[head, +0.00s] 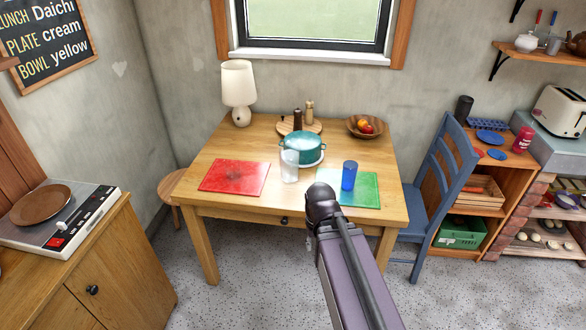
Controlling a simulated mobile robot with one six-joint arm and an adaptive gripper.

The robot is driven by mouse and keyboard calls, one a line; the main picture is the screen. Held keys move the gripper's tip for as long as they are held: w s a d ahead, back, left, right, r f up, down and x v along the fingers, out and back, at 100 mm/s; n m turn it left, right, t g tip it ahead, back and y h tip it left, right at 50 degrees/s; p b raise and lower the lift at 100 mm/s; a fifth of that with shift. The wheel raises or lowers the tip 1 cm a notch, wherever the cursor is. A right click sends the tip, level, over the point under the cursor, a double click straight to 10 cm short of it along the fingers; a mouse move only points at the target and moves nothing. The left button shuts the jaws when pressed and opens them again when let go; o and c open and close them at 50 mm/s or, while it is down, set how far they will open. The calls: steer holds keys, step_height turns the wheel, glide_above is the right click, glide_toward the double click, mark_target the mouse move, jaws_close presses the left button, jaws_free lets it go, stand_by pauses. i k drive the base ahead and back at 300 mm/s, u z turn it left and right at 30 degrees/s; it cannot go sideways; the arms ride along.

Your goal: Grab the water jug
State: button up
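A clear, pale see-through vessel (290,167) stands upright on the wooden table (235,150), between the red mat and the green mat. It may be the water jug, but I cannot make out a handle or spout at this size. A teal pot (304,147) on a white plate stands just behind it and to its right. My arm rises from the bottom of the head view to a dark joint in front of the table's near edge. My gripper itself does not show, so its fingers and its distance from the vessel cannot be seen.
A blue cup (349,175) stands on the green mat (365,190); the red mat (234,177) is bare. A lamp (238,90), a round board with two mills and a fruit bowl (366,126) sit farther back. A blue chair (440,180) flanks the table's right side.

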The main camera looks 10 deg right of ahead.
mark_target(288, 152)
steer(key=u, duration=0.05)
steer(key=i, duration=0.95)
steer(key=z, duration=0.05)
